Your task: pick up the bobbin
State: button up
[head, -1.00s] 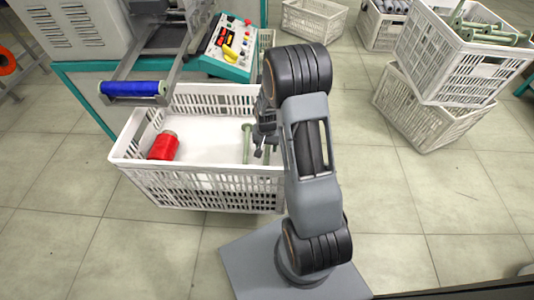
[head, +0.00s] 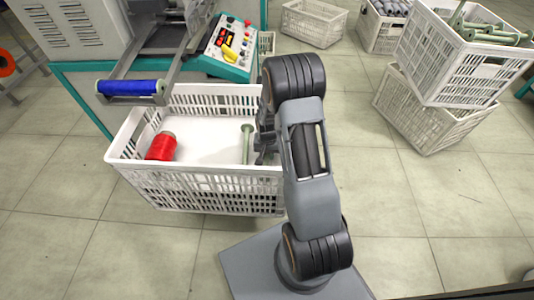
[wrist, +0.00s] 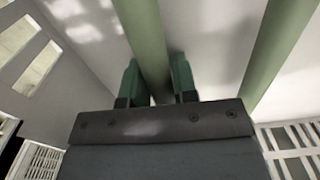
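Two pale green bobbins lie in the white crate. One bobbin (head: 247,143) shows in the head view just left of my gripper (head: 265,146). In the wrist view my gripper (wrist: 156,80) has its two fingers apart, with a green bobbin shaft (wrist: 146,35) running between them. A sliver of light shows between shaft and left finger, so no firm hold is visible. A second green shaft (wrist: 277,45) runs to the right of the fingers. My arm hides part of the crate's right end in the head view.
The crate (head: 215,180) also holds a red spool (head: 161,146) at left. A winding machine with a blue spool (head: 133,88) overhangs the crate's back left. Stacked crates (head: 430,110) stand at right, one with more bobbins (head: 490,32). The floor between is clear.

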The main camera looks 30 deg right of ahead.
grip_shut()
dwell(0.9)
